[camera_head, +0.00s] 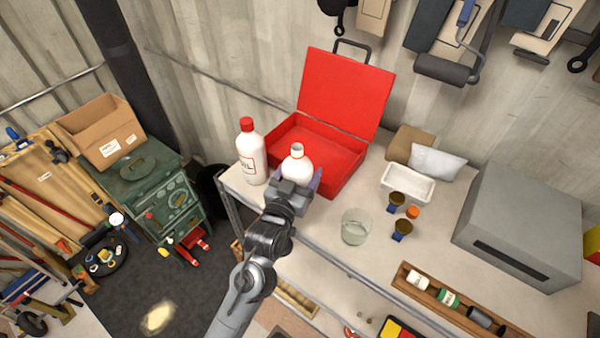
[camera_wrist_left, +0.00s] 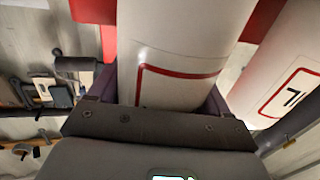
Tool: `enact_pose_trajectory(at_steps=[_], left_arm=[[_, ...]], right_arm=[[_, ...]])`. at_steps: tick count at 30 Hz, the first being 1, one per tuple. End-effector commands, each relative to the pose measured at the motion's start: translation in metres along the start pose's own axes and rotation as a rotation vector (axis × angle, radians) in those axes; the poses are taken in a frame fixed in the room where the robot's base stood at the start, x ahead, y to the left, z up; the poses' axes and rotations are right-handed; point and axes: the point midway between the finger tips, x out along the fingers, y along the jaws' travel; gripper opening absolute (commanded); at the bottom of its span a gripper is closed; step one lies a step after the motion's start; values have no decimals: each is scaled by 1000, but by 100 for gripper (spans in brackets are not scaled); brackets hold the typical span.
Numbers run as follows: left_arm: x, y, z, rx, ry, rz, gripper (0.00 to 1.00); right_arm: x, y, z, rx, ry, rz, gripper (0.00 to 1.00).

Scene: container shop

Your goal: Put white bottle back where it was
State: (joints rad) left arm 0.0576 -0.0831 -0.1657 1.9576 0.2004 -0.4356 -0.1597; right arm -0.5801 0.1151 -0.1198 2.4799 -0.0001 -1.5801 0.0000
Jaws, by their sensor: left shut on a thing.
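In the left wrist view, the held bottle (camera_wrist_left: 180,45) shows a red-bordered label between the fingers. I cannot tell if its base touches the bench. A second white bottle (camera_head: 252,160), with a red cap and a label, stands just left of it on the bench; it also shows in the left wrist view (camera_wrist_left: 285,75). My right gripper is not in view.
The open red toolbox (camera_head: 345,95) stands behind the held bottle. A glass (camera_head: 354,227), small dark cups (camera_head: 402,230), an orange cap (camera_head: 412,212) and a white tray (camera_head: 408,184) are to the right. A grey box (camera_head: 520,220) stands farther right. The bench (camera_head: 325,228) is bare left of the glass.

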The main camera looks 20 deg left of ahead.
Motion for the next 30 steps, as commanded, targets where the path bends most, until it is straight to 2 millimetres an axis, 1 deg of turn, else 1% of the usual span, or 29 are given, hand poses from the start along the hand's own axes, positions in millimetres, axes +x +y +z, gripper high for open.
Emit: enact_pose_trajectory(at_steps=[2, 3, 5, 6, 7, 14, 17, 20, 23, 30], left_arm=[[0, 0, 3, 0, 0, 0, 41], [0, 0, 3, 0, 0, 0, 81], [0, 0, 3, 0, 0, 0, 90], [0, 0, 3, 0, -1, 0, 96], [0, 0, 3, 0, -1, 0, 100], [0, 0, 2, 0, 0, 0, 100], [0, 0, -2, 0, 0, 0, 100], [-10, 0, 1, 0, -1, 0, 100], [-24, 0, 2, -1, -1, 0, 100], [-69, 0, 2, -1, -3, 1, 100]], right_arm=[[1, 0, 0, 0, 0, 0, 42], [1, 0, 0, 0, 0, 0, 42], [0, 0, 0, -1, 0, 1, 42], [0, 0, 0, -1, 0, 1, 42], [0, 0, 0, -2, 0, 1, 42], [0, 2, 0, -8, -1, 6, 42], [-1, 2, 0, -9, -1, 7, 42], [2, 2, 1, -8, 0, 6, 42], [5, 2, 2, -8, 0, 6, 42], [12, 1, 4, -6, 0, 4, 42]])
